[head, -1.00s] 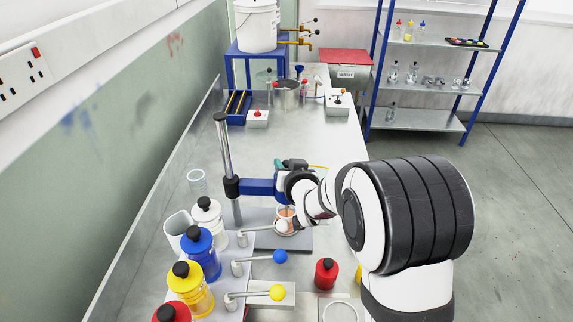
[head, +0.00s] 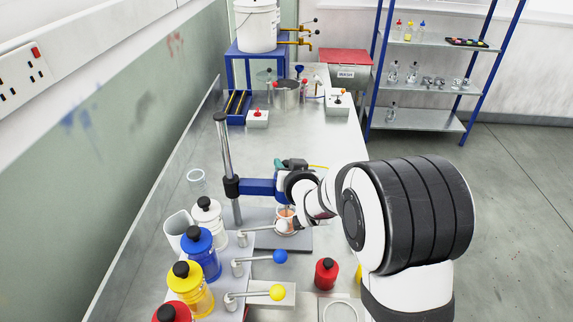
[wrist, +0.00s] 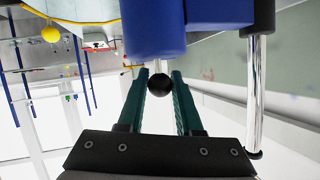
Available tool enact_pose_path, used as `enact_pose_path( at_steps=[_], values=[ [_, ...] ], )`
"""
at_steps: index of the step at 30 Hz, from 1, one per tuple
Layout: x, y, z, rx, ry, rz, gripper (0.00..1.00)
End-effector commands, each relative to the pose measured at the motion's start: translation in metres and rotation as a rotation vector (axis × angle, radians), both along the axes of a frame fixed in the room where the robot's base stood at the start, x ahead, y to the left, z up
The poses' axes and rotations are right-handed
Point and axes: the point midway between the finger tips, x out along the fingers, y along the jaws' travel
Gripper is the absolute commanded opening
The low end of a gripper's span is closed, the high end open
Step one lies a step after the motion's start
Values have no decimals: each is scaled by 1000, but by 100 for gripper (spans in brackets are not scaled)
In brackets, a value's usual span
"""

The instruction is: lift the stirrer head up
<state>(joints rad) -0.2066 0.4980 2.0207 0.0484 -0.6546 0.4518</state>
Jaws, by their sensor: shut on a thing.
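The blue stirrer head (head: 258,187) sits on a black clamp (head: 232,187) around an upright chrome column (head: 225,145). In the wrist view the blue body (wrist: 153,28) fills the top middle, with the column (wrist: 254,95) at right. My gripper (wrist: 157,80) has its two teal fingers shut on a black ball knob (wrist: 159,85) on a short pale stem at the stirrer head. In the head view my wrist covers the head's right end and most of the gripper. A small cup with orange contents (head: 286,213) stands below the head, partly hidden.
White, blue (head: 203,255) and yellow (head: 190,290) bottles stand at front left. Levers with a blue ball (head: 280,256) and a yellow ball (head: 277,293) are in front, near a red bottle (head: 326,273). The bench behind the column is mostly clear.

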Motion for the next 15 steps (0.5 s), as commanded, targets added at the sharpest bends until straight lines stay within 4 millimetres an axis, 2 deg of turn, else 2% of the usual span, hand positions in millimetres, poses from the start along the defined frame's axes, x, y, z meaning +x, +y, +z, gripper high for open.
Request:
enact_pose_path(
  at_steps=[5, 15],
  values=[
    [0, 0, 4, 1, 1, 0, 0],
    [1, 1, 80, 3, -6, 2, 0]
  ],
)
